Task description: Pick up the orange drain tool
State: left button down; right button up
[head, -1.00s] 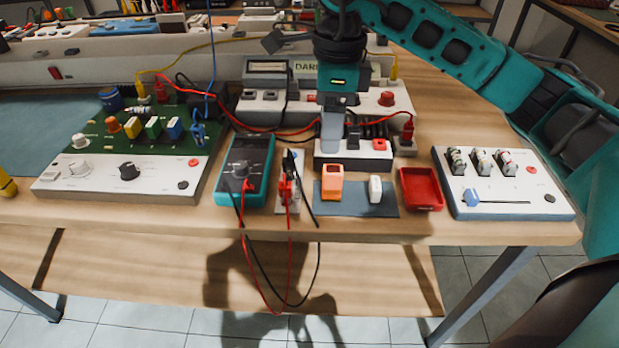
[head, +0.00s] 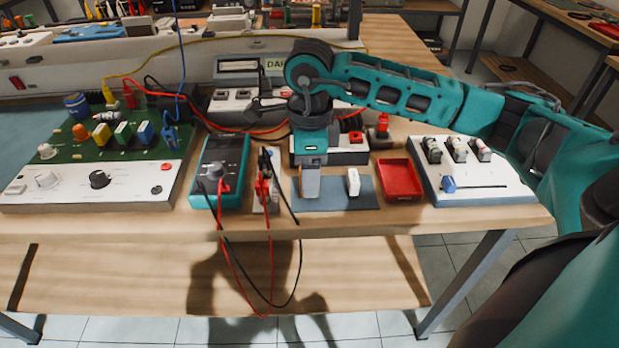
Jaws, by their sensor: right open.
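The orange drain tool (head: 302,188) stands on the blue-grey mat (head: 335,200) near the table's front edge. Most of it is hidden behind my right gripper (head: 311,187), with only a little orange showing at the fingers. My right gripper points down and is open, right at the tool. I cannot tell whether the fingers touch it. My left gripper is not in view.
A small white block (head: 353,181) stands on the mat just right of the gripper. A red tray (head: 401,178) and a white slider panel (head: 480,182) lie further right. Probe leads and a teal multimeter (head: 220,170) are to the left.

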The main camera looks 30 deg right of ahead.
jog(key=shift+f, duration=0.45)
jog(key=c, duration=1)
jog(key=shift+r, duration=0.1)
